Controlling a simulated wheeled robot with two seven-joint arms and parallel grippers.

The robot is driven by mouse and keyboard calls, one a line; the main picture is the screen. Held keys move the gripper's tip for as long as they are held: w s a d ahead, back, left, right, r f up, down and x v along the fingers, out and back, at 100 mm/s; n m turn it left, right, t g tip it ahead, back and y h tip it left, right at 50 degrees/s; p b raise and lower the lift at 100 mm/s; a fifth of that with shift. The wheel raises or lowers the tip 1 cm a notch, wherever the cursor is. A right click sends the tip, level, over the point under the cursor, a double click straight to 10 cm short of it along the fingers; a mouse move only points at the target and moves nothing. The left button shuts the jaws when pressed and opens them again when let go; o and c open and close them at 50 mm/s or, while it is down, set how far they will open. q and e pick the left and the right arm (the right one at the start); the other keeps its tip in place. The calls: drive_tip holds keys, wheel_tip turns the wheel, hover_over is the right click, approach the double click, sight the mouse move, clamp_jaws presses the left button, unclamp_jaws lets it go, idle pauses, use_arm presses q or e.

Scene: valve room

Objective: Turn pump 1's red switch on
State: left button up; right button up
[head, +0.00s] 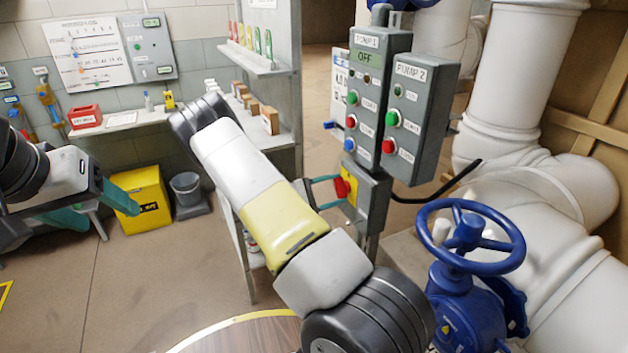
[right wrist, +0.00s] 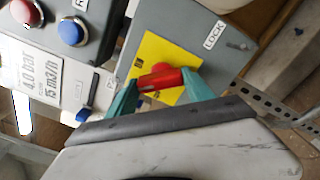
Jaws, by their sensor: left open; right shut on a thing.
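The red switch (head: 341,188) sits on a yellow plate on the grey box below the PUMP 1 panel (head: 368,100). The panel's display reads OFF. My right gripper (head: 326,193) is at the switch, reaching in from the left. In the right wrist view the red switch (right wrist: 160,79) lies between the green fingers of my right gripper (right wrist: 161,87), which is shut on it. The yellow plate (right wrist: 152,56) shows behind, with a LOCK label beside it. My left gripper (head: 95,205) is open and empty at the far left, away from the panels.
The PUMP 2 panel (head: 421,118) stands right of PUMP 1. A blue valve wheel (head: 470,236) and large white pipes (head: 505,75) are at the right. Shelves (head: 262,66), a yellow bin (head: 141,200) and a grey bucket (head: 187,190) are at the back left.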

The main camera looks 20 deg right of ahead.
drive_tip(key=m, duration=0.4)
drive_tip(key=shift+s+m, duration=0.1)
drive_tip(key=shift+m, duration=1.7)
drive_tip(key=o, duration=1.4)
drive_tip(key=shift+c, duration=0.2)
drive_tip(key=a, duration=0.7)
drive_tip(key=shift+s+a, duration=0.3)
drive_tip(key=shift+a, duration=0.1)
